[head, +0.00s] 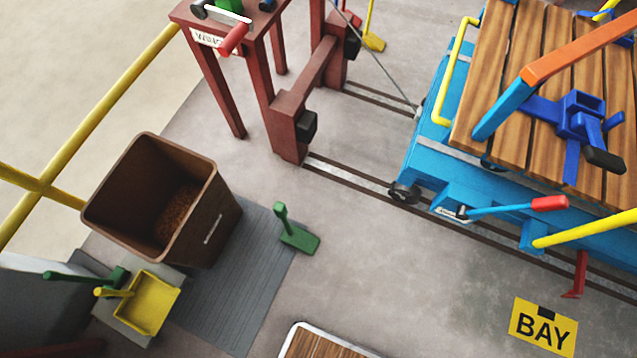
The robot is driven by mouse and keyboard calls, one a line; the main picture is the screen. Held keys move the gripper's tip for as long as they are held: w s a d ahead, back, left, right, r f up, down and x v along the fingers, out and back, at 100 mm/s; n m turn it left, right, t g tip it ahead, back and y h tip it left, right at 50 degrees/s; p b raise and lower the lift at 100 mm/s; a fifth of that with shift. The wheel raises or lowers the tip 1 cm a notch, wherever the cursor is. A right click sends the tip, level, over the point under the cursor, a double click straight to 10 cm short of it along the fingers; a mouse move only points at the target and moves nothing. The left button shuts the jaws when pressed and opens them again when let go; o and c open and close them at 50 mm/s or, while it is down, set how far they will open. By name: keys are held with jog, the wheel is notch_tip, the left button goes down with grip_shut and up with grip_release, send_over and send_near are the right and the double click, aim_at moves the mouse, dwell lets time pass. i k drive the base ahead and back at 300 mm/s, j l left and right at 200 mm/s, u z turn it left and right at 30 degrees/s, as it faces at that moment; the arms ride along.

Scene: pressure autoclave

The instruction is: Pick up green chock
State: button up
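A green chock (300,239) with an upright green handle stands on the concrete floor near the middle of the head view. It sits by the right edge of a grey ribbed mat, to the right of a brown bin. Nothing touches it from above, and it is fully visible. Another green piece with a handle (108,279) lies at the lower left beside a yellow scoop-like piece; its full shape is partly hidden. My gripper is not in view.
The brown bin (122,205) stands on the grey mat (258,285). A blue cart (425,160) with a wooden deck stands on rails at the right. A red winch frame (287,125) is behind. A yellow railing (115,95) runs at left. Floor right of the chock is clear.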

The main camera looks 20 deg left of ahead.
aim_at(293, 236)
jog(key=i+l+u, duration=0.15)
jog(key=i, duration=0.75)
jog(key=u, duration=0.45)
jog(key=l+u, duration=0.1)
jog(key=u, duration=0.75)
jog(key=l+u, duration=0.1)
jog(key=u, duration=0.75)
jog(key=k+u, duration=0.1)
jog(key=u, duration=0.15)
jog(key=k+j+u, duration=0.1)
jog(key=u, duration=0.2)
